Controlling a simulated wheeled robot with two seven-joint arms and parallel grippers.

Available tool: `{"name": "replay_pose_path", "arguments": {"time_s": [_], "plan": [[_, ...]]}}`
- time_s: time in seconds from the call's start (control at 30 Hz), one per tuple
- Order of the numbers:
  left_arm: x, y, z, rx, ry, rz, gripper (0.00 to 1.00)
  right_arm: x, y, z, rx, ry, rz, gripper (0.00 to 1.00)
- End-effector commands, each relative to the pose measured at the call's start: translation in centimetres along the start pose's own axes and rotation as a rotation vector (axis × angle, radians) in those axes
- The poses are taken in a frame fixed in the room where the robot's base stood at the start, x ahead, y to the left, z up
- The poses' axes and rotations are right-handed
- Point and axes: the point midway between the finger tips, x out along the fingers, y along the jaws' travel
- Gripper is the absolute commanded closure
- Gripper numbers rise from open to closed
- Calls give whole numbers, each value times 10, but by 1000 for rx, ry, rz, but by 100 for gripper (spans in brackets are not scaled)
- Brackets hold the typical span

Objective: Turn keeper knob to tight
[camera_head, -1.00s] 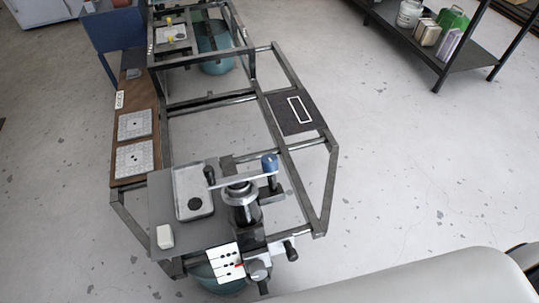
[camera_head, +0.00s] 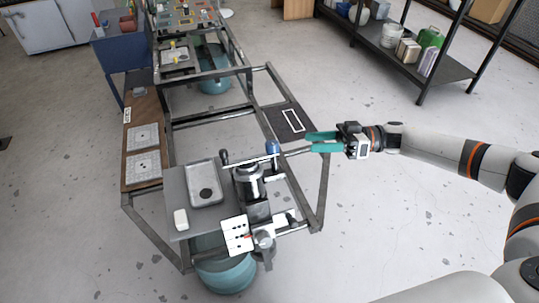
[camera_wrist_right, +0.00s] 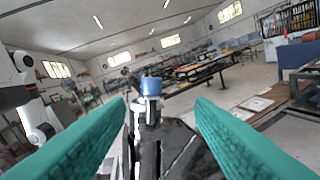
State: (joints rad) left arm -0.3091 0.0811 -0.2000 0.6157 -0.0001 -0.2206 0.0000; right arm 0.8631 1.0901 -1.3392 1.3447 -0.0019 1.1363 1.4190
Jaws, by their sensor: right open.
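My right gripper (camera_head: 310,142) is open, its two teal fingers pointing left toward the suspension fixture. A blue-topped handle (camera_head: 272,147) stands at the right end of a crossbar on the fixture, just left of the fingertips. In the right wrist view, the blue top (camera_wrist_right: 151,86) shows centred between the spread fingers (camera_wrist_right: 160,105), with no visible contact. A grey round knob (camera_head: 264,240) sits low beside a white card (camera_head: 238,235) with black dots and a red mark. No label tells which one is the keeper knob. My left gripper is not in view.
A grey plate (camera_head: 178,190) carries a shallow tray (camera_head: 205,182) and a white block (camera_head: 181,219). A metal frame (camera_head: 322,185) surrounds the fixture, with a teal round vessel (camera_head: 225,272) below. A dark shelf (camera_head: 440,67) stands at upper right.

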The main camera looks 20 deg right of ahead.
Motion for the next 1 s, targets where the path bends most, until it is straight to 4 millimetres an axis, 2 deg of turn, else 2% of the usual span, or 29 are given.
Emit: {"name": "replay_pose_path", "arguments": {"time_s": [0.07, 0.17, 0.27, 0.43, 0.7, 0.83, 1.0], "plan": [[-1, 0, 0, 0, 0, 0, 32, -4, 10, 6, 24, 11, 29, 51], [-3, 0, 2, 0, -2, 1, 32, 0, 14, 7, 36, 14, 43, 51], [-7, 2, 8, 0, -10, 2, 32, 14, 14, 8, 36, 13, 43, 51], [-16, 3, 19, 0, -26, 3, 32, 48, 16, 8, 34, 11, 43, 51], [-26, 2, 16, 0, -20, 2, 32, 96, 16, 6, 34, 12, 39, 51], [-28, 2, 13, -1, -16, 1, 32, 108, 16, 5, 34, 12, 37, 51], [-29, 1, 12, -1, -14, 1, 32, 114, 16, 4, 34, 13, 36, 51]]}}
